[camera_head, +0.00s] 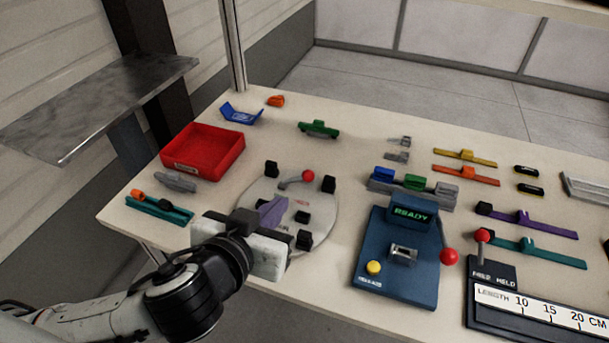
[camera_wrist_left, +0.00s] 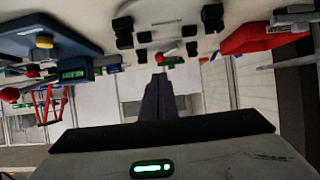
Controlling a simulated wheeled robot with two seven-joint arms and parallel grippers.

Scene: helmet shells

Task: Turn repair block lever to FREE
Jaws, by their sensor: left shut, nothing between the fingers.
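A round grey plate (camera_head: 254,190) with several black blocks carries a short lever (camera_head: 292,182) with a red knob (camera_head: 308,176). The lever lies near the plate's far edge with its knob to the right. Small lettering on the plate is too small to read. The knob also shows in the left wrist view (camera_wrist_left: 159,58). My left gripper (camera_head: 284,201) is over the plate's near part, its purple-grey fingers together and empty, pointing toward the lever but apart from it. The fingers also show in the left wrist view (camera_wrist_left: 158,82). My right gripper is out of view.
A red tray (camera_head: 203,151) stands left of the plate. A blue device (camera_head: 396,255) reading READY, with its own red knob (camera_head: 449,256), stands to the right. A black length gauge (camera_head: 492,274) has another red-knobbed lever (camera_head: 482,236). Coloured bars lie behind.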

